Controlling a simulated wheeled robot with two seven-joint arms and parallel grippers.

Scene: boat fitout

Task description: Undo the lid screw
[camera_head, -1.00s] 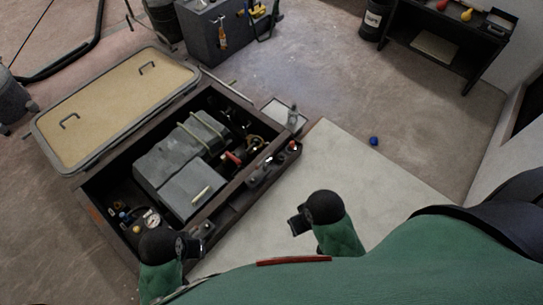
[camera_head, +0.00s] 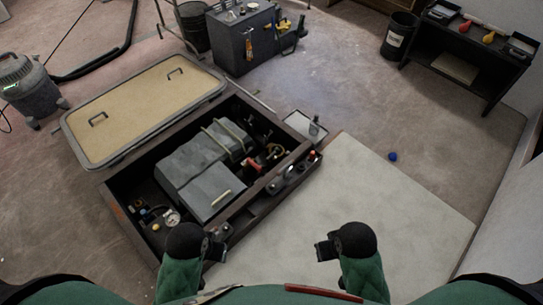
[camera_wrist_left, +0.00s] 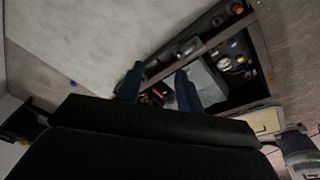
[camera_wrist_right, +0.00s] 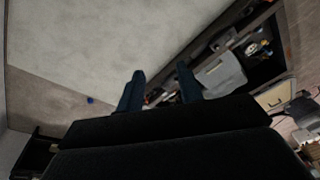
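The open bay (camera_head: 112,192) is a dark-framed box in the floor, holding a grey two-part unit (camera_head: 185,165) with a pale strip on its nearer part. I cannot make out a lid screw at this size. My left gripper (camera_head: 217,243) is over the bay's near edge. Its two fingers stand apart and empty in the left wrist view (camera_wrist_left: 158,88). My right gripper (camera_head: 325,249) is above the pale floor panel, right of the bay. Its fingers stand apart and empty in the right wrist view (camera_wrist_right: 160,90).
A tan hatch panel (camera_head: 140,115) with two handles lies beyond the bay. A small tray (camera_head: 300,124) with a bottle stands at its far right corner. A grey cabinet (camera_head: 240,45), a dark bench (camera_head: 460,60) and a vacuum (camera_head: 28,85) stand farther off. The pale floor panel (camera_head: 370,185) is clear.

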